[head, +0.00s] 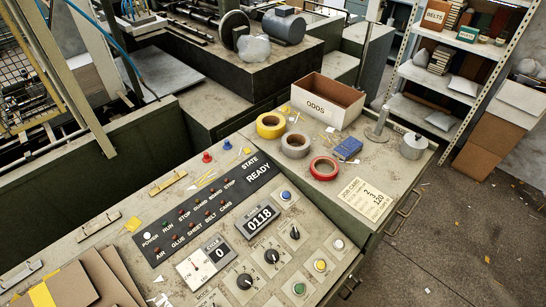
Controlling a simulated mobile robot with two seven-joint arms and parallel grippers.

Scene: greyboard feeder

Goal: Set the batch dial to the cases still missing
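The control panel (330,262) fills the lower middle of the head view. Black rotary knobs stand on it: a lower-left knob (244,281), a middle knob (271,256) and an upper-right knob (294,232). Their labels are too small to read, so I cannot tell which is the batch dial. A counter (262,217) reads 0118. A smaller counter (220,253) reads 0, beside a white gauge (196,266). The job card (366,200) lies flat at the right and shows 120 among smaller figures. Neither gripper is in view.
The black state board (212,210) reads READY. Green (299,288), yellow (320,265) and blue (286,195) buttons sit on the panel. Tape rolls (296,145), a blue item (348,148) and an ODDS box (328,98) stand behind. Cardboard (75,285) lies lower left. Floor at right is mostly clear.

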